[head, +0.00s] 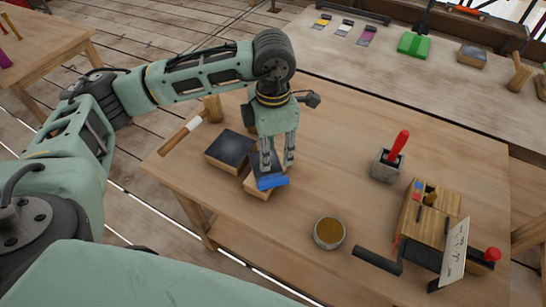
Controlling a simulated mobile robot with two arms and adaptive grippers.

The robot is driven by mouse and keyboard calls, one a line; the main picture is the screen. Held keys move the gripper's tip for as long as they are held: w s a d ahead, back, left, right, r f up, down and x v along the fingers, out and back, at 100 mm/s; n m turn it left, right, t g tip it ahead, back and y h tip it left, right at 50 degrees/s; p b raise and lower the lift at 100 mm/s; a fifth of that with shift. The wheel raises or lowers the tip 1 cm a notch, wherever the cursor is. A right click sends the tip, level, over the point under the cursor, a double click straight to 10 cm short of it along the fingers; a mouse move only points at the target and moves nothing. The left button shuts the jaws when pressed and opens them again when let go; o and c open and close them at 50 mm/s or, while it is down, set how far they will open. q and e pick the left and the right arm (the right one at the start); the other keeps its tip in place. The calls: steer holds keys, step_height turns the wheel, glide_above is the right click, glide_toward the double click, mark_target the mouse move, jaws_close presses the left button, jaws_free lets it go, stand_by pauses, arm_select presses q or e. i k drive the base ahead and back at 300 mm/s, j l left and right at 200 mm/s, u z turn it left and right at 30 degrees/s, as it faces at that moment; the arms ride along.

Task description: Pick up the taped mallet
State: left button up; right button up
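A mallet with a pale wooden handle and a white taped band (193,124) lies at the left end of the workbench. Its wooden head (212,108) is at the far end of the handle, partly behind my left arm. My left gripper (278,166) points down to the right of the mallet, apart from it. Its two fingers are spread, with a gap between them, over a wooden block with a dark top and a blue front strip (271,183). I cannot tell whether the fingertips touch this block. My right gripper is not in view.
A second dark-topped block (230,151) lies between the mallet and the gripper. A round tin (329,233), a grey holder with a red handle (388,165) and a wooden caddy (428,220) stand to the right. Another table with tools (400,75) is behind.

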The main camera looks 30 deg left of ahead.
mark_target(213, 110)
steer(key=u, duration=1.4)
